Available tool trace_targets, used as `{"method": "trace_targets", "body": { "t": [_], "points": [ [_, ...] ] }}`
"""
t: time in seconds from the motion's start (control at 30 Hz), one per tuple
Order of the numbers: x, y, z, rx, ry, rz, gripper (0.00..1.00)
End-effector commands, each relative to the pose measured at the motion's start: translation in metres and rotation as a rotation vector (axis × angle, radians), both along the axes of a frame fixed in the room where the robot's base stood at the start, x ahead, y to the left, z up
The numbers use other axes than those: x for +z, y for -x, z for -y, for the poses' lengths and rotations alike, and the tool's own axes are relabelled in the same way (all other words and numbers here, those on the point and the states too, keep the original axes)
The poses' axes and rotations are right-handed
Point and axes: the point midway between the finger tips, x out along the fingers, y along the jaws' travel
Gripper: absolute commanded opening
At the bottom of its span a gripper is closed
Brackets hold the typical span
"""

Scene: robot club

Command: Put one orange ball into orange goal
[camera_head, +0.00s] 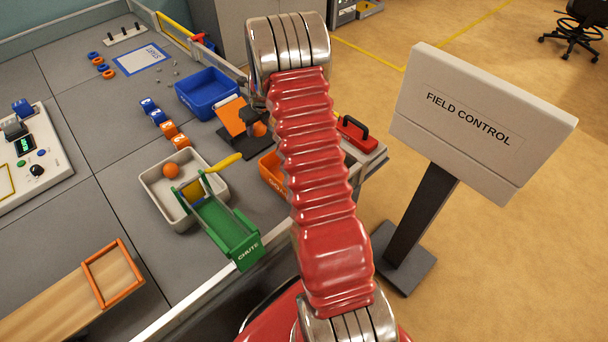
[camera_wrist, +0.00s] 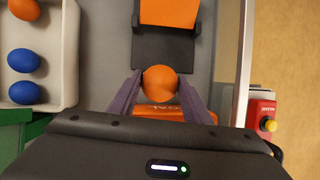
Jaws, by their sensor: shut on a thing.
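My gripper (camera_wrist: 160,88) is shut on an orange ball (camera_wrist: 160,83), held between its two grey fingers. The ball also shows in the head view (camera_head: 259,129), beside my red arm. The orange goal (camera_wrist: 190,112) lies just below the ball in the wrist view, partly hidden by the fingers and gripper body. In the head view the orange goal (camera_head: 270,170) is partly hidden by my arm. Another orange ball (camera_head: 170,170) lies in the pale tray (camera_head: 150,196); the wrist view also shows two blue balls (camera_wrist: 24,61) there.
A dark stand with an orange top (camera_head: 228,118) is close to the ball. A blue bin (camera_head: 205,92) stands behind it. The green chute (camera_head: 222,222) overhangs the tray.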

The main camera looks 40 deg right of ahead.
Motion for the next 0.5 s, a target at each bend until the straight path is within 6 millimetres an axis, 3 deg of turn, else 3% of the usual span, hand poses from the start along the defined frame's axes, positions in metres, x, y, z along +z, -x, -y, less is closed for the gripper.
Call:
{"method": "trace_targets", "body": {
  "t": [0.2, 0.5],
  "points": [
    [0.000, 0.032, 0.036, 0.014, -0.001, 0.000, 0.22],
    [-0.001, 0.070, 0.067, 0.066, -0.001, -0.001, 0.22]
  ]
}}
